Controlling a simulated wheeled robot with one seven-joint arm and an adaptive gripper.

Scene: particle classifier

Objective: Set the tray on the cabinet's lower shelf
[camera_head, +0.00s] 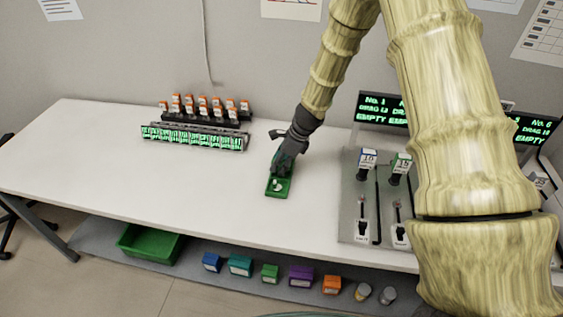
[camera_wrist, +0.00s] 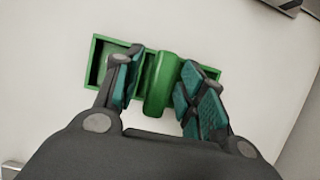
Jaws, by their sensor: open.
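A small green tray (camera_head: 281,193) lies on the white table, with something whitish on it that is too small to make out. In the wrist view the tray (camera_wrist: 101,42) has low walls and a raised green grip across its middle. My gripper (camera_head: 284,167) is at the tray from above; in the wrist view my gripper (camera_wrist: 160,85) has its two teal-padded fingers open on either side of the grip. I cannot tell whether they touch it. A grey lower shelf (camera_head: 210,286) runs under the table; no separate cabinet is recognisable.
A green bin (camera_head: 150,243) and several small coloured boxes stand on the lower shelf. A rack of lit green vials (camera_head: 194,138) and orange-capped bottles stand behind left. A lever panel (camera_head: 368,222) and dark displays (camera_head: 381,109) are at right. The table's left part is clear.

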